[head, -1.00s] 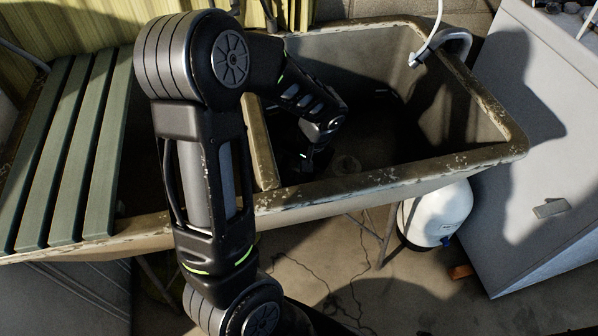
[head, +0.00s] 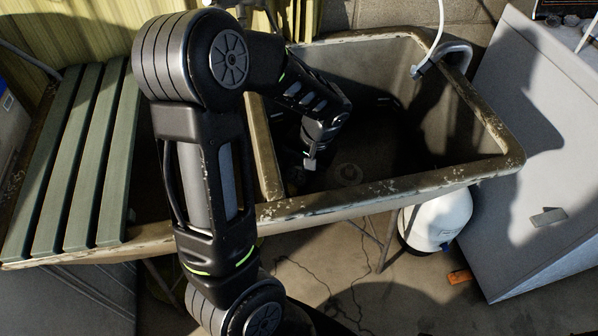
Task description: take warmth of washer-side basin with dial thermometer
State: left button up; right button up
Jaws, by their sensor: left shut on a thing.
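The washer-side basin (head: 400,187) is the right-hand bowl of a worn double sink, deep and mostly in shadow. A round drain (head: 348,174) shows on its floor. My left arm reaches over the divider into this basin. My left gripper (head: 309,163) points down inside it, left of the drain and close to the divider. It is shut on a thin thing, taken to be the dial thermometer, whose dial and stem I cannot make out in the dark. I cannot tell whether its tip touches the floor. My right gripper is out of view.
A green slatted board (head: 82,160) covers much of the left basin. A curved faucet (head: 440,55) with a white hose is at the basin's back right. A large pale grey appliance (head: 545,150) stands at the right. A white rounded tank (head: 437,218) is below the sink.

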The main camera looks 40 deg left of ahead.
pick_arm(q)
notch_tip(320, 180, up, 29)
jog(key=p, duration=2.1)
jog(key=shift+d, duration=0.1)
dwell(0.7)
